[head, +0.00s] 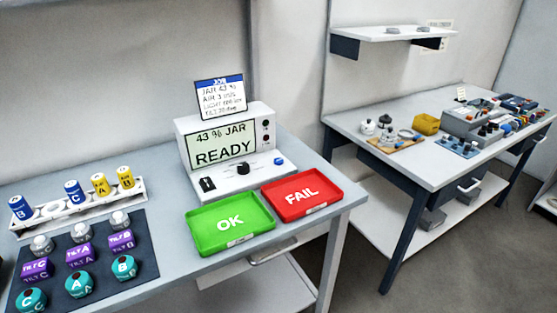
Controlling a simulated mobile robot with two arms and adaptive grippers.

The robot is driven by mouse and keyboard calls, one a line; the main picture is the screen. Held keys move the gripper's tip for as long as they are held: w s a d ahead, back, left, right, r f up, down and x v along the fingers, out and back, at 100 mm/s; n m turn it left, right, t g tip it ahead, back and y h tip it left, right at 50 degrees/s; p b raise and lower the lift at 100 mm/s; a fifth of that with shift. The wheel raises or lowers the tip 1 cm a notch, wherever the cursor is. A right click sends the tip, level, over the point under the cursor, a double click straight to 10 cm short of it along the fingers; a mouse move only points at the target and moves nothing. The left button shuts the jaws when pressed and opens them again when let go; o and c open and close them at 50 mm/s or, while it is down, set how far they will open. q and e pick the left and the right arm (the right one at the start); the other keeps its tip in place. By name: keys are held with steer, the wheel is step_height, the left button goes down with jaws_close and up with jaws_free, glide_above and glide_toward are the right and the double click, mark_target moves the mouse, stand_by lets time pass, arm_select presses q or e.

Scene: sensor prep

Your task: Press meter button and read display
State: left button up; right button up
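A white meter (258,174) stands at the back of the near bench. Its display (222,146) reads "43 % JAR" and "READY". On its sloped front are a black knob (242,171), a blue round button (279,161) and a black switch or socket (207,184). A job card (219,94) stands on top with a blue "JOB" header; its lines read about "JAR 43 %", "AIR", "LIGHT" and "TILT", with some figures too small to read surely. Neither of my grippers shows in the head view.
A green OK tray (205,240) and a red FAIL tray (277,204) lie empty before the meter. At left, a white rack (141,191) holds blue and yellow jars; a dark mat (144,246) bears several labelled sensors. A second bench (400,177) stands right, across a floor gap.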

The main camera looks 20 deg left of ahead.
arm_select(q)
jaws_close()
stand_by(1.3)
